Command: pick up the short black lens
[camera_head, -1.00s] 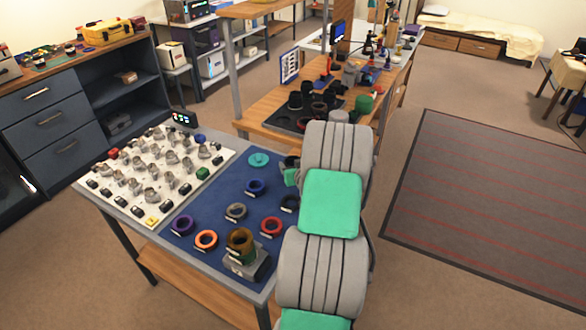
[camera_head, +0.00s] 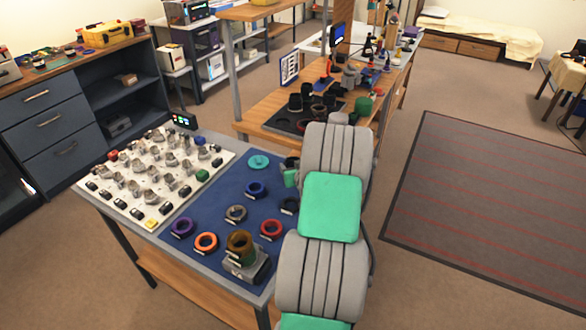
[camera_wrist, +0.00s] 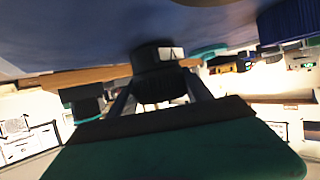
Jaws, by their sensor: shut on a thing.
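The short black lens (camera_wrist: 150,62), a dark ring with a white label, sits between the fingers of my gripper (camera_wrist: 160,90) in the wrist view. My gripper is shut on it. The blue mat fills the top of that upside-down view, close to the lens; I cannot tell whether they touch. In the head view the lens (camera_head: 289,204) shows as a dark ring at the right of the blue mat (camera_head: 215,205), partly hidden by my arm. My fingers are hidden there.
A blue ring (camera_head: 255,188), a teal disc (camera_head: 258,162), a grey ring (camera_head: 236,212) and a red ring (camera_head: 271,228) lie nearby. A brown ring stands on a grey block (camera_head: 250,265) in front. A dark and green object (camera_head: 291,178) is just behind the lens.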

